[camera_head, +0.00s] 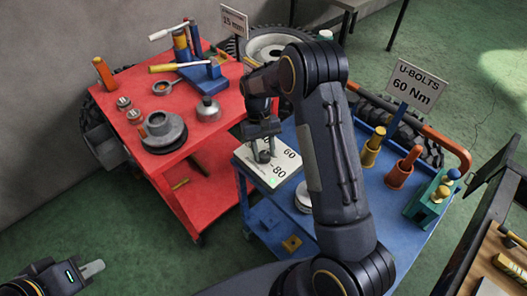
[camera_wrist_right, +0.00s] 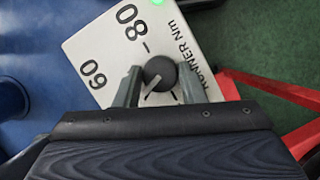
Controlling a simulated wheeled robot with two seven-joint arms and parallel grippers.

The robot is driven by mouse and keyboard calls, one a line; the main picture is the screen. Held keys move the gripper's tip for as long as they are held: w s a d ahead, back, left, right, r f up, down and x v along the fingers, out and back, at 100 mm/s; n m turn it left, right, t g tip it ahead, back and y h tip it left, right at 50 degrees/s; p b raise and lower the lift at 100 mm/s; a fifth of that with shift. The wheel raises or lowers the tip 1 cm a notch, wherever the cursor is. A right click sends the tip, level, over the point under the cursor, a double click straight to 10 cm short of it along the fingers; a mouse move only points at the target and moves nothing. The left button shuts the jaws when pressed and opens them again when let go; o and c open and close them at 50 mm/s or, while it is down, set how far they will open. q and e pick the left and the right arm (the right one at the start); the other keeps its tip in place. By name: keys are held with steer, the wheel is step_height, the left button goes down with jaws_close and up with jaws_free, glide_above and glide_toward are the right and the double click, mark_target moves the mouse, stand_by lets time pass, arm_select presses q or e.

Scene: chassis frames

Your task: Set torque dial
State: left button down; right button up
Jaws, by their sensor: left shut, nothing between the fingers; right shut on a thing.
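The torque dial box (camera_head: 284,165) is a pale box on the left corner of the blue cart, with markings 60 and 80 and a lit green lamp (camera_head: 272,181). Its dark round knob (camera_wrist_right: 160,73) sits between the fingers of my right gripper (camera_wrist_right: 160,88), shut on it from both sides. My right gripper also shows in the head view (camera_head: 264,146). A sign (camera_head: 415,86) reads U-BOLTS 60 Nm. My left gripper (camera_head: 93,269) is shut and empty at the lower left.
A red cart (camera_head: 205,131) at left carries a hub (camera_head: 162,130), a blue tool and small parts. A wooden bench (camera_head: 490,262) stands at lower right. Green floor is free at lower left.

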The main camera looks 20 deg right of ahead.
steer(key=m+y, duration=0.1)
steer(key=m, duration=0.1)
steer(key=m+y, duration=0.1)
steer(key=m, duration=0.2)
steer(key=shift+d+m+t+b, duration=0.2)
steer(key=shift+m+t+b, duration=0.1)
steer(key=shift+t+b, duration=0.1)
steer(key=shift+s+m+t+y, duration=0.1)
steer(key=shift+m+t+y, duration=0.45)
steer(key=shift+m, duration=1.55)
steer(key=o, duration=1)
